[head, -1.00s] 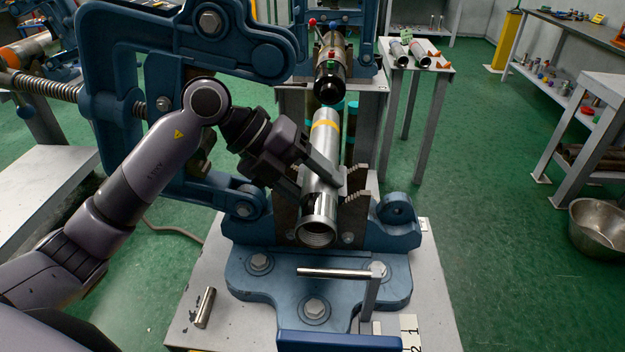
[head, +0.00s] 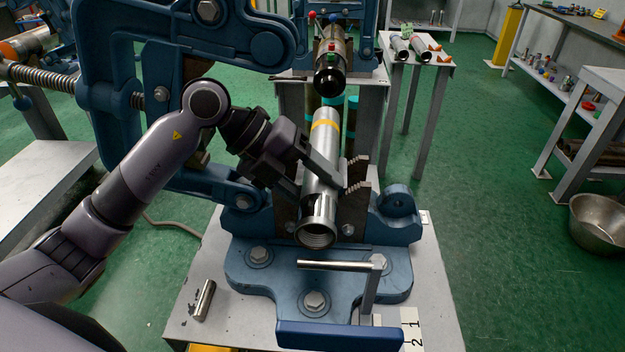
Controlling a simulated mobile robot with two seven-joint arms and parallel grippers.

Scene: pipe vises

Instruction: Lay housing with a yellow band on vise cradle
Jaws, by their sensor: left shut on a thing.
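A silver tubular housing with a yellow band (head: 322,140) lies lengthwise at the blue vise (head: 258,258), its open threaded end toward me and its banded end away. It lies between the serrated jaw plates of the vise cradle (head: 352,207). Whether it rests fully on the cradle is hidden under it. My left gripper (head: 318,172) comes in from the left and is shut on the housing around its middle. My right gripper is not in view.
The vise's raised blue arm (head: 205,45) stands at the upper left. A metal handle (head: 338,265) and a small cylinder (head: 204,300) are in front. Another vise with a dark tool (head: 330,72) is behind. A metal bowl (head: 597,225) sits at right.

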